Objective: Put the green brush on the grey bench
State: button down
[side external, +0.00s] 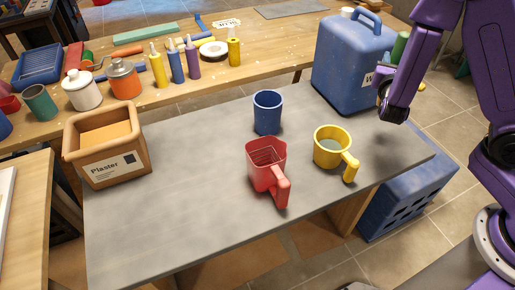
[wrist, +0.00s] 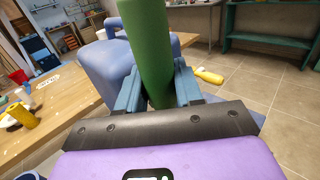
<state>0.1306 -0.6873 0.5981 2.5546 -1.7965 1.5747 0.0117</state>
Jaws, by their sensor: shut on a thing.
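The green brush (wrist: 150,55) shows in the wrist view as a thick green cylinder standing between my fingers. My gripper (wrist: 156,90) is shut on it. The brush's lower end is hidden behind the gripper, and no bristles show. In the side view a green piece (side external: 400,46), likely the same brush, shows beside my purple arm, at the right of the blue container; my fingers are not clear there. The grey bench (side external: 180,220) fills the middle of the side view, with my arm at its far right end.
On the bench are a blue container (side external: 350,65), a blue cup (side external: 267,112), a red scoop (side external: 266,165), a yellow mug (side external: 332,147) and a plaster box (side external: 105,143). The front left of the bench is clear. A wooden table (side external: 280,60) with paint supplies stands behind.

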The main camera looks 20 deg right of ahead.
notch_tip(320, 180, down, 15)
dwell(1.4)
jog(key=shift+a, duration=0.1)
jog(key=c, duration=0.7)
grip_release()
jog(key=shift+c, duration=0.2)
